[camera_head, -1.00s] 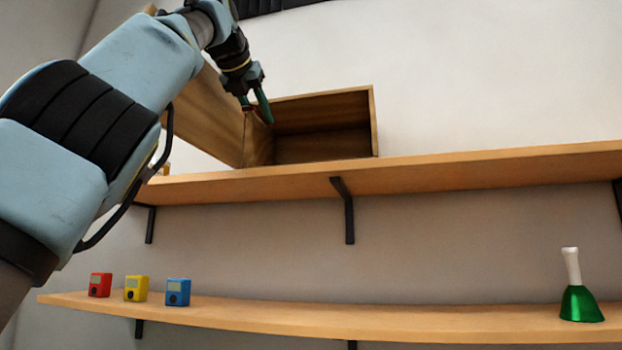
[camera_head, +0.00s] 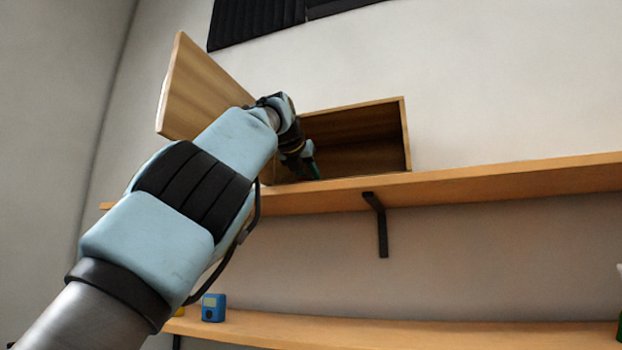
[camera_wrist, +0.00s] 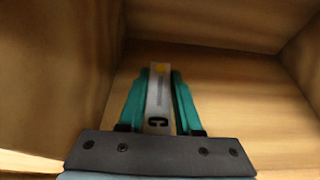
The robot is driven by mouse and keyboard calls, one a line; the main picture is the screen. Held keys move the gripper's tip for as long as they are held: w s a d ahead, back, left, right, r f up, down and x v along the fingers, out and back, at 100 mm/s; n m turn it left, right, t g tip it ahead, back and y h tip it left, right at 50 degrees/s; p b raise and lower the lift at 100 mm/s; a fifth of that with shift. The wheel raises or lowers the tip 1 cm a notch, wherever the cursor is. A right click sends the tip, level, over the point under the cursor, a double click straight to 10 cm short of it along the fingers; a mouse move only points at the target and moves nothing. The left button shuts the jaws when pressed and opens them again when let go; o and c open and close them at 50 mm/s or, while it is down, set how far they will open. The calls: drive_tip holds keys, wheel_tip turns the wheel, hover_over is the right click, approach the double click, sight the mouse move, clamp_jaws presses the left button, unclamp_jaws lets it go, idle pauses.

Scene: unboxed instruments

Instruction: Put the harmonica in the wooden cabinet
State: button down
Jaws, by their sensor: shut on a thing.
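The wooden cabinet (camera_head: 405,135) stands on the upper shelf with its door (camera_head: 195,90) swung open to the left. My gripper (camera_head: 313,170) reaches into the left part of the cabinet opening. In the wrist view my gripper (camera_wrist: 159,85) has its green fingers shut on the harmonica (camera_wrist: 158,95), a narrow light-grey piece with a yellow spot at its far end. The cabinet's inner walls and floor (camera_wrist: 235,95) surround it in that view. I cannot tell whether the harmonica touches the cabinet floor. In the head view the harmonica is hidden by my arm and gripper.
The upper shelf (camera_head: 500,182) is clear to the right of the cabinet. A blue box-shaped device (camera_head: 213,307) sits on the lower shelf (camera_head: 400,333). The cabinet's right interior is empty. Dark panels (camera_head: 260,22) hang on the wall above.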

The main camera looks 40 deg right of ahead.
drive_tip(key=shift+f, duration=0.1)
drive_tip(key=shift+d+f, duration=0.1)
drive_tip(key=c, duration=0.6)
unclamp_jaws()
drive_tip(key=b+v, duration=0.4)
drive_tip(key=v, duration=0.8)
